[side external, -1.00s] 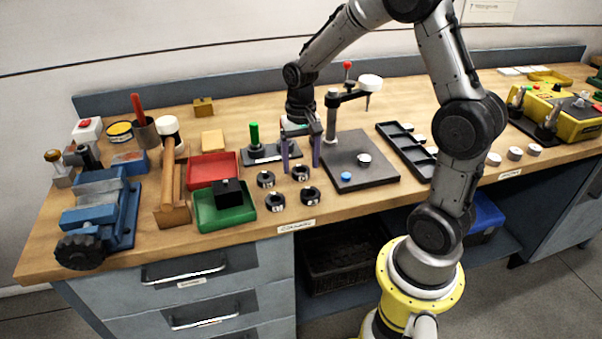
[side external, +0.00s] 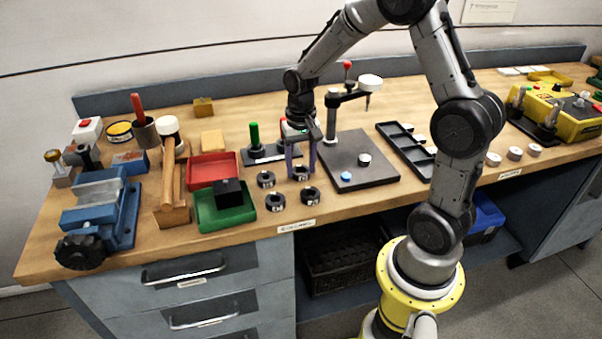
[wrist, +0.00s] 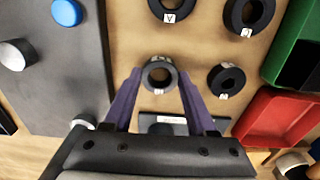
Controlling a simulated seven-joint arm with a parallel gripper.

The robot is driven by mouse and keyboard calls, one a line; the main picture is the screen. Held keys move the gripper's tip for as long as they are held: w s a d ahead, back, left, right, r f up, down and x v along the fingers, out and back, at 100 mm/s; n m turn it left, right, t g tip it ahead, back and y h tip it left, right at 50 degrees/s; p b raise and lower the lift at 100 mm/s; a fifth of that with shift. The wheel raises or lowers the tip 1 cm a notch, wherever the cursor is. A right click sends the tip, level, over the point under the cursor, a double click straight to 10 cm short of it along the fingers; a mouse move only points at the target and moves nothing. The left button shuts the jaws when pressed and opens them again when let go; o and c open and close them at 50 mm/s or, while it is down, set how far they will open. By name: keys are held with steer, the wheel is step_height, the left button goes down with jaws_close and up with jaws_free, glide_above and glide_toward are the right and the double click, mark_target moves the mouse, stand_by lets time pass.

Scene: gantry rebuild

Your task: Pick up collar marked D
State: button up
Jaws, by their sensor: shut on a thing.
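My gripper (side external: 301,174) points down with its purple fingers shut on a dark ring-shaped collar, which also shows between the fingertips in the wrist view (wrist: 160,77). This collar appears to rest on the bench top; its white label is too small to read surely. Three similar black collars stand close by: one to its left (side external: 266,180), one at the front left (side external: 275,203) and one at the front right (side external: 310,197). Each has a white label with a letter. I cannot tell surely which is marked D.
A green tray (side external: 206,217) with a black block and a red tray (side external: 196,171) lie left of the collars. A dark plate (side external: 375,173) with a post fixture is to the right. A rack with a green-handled peg (side external: 254,135) stands behind. The bench's front edge is near.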

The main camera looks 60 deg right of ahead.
jaws_close()
step_height(320, 180, up, 8)
steer(key=shift+f, duration=0.2)
stand_by(0.6)
